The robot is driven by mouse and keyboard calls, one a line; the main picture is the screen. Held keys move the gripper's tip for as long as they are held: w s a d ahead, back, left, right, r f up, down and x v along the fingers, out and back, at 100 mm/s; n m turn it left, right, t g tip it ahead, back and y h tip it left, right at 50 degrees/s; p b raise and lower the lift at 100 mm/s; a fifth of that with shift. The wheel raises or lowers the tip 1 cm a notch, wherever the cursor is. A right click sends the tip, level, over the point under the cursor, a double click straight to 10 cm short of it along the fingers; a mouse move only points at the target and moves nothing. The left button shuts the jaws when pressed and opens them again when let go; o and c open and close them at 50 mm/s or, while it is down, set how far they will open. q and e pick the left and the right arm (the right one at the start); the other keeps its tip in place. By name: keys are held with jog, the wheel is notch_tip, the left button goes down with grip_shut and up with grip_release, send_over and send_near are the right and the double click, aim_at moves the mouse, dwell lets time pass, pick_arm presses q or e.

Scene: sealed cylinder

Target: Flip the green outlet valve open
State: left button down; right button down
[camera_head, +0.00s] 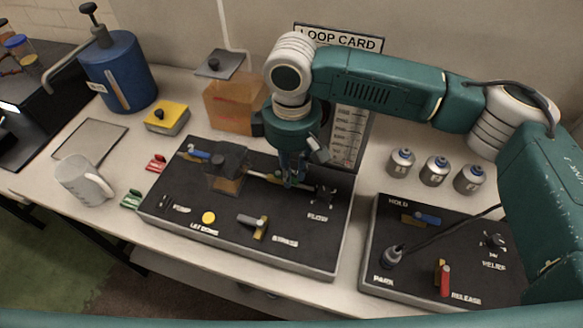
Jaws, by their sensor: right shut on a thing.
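The outlet valve (271,178) is at the right end of the pipe on the left black panel (180,215); a bit of its brass-yellow body shows. Its green handle is hidden by my gripper, so I cannot tell its angle. My right gripper (291,182) reaches down from above and is shut at the valve, on what seems to be its handle. A smoky clear box (226,167) stands on the pipe left of it. A blue-handled valve (197,154) is at the pipe's left end. My left gripper is not in view.
The FLOW knob (325,195) is close right of my gripper. A grey-handled bypass valve (253,222) sits in front. An orange tank (231,106) stands behind. A second panel (415,265) with red and blue handles and several metal canisters (435,171) are to the right.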

jog(key=shift+w+r+n+p, duration=0.2)
jog(key=shift+r+n+p, duration=0.1)
jog(key=shift+n+p, duration=0.55)
jog(key=shift+w+d+f+n, duration=0.1)
jog(key=shift+w+f+n, duration=0.05)
jog(key=shift+f+n, duration=0.1)
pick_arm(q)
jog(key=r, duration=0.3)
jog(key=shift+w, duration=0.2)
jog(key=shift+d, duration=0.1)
pick_arm(e)
jog(key=c, duration=1.6)
grip_release()
jog(key=shift+o, duration=0.2)
jog(key=shift+r, duration=0.1)
notch_tip(320, 180, up, 12)
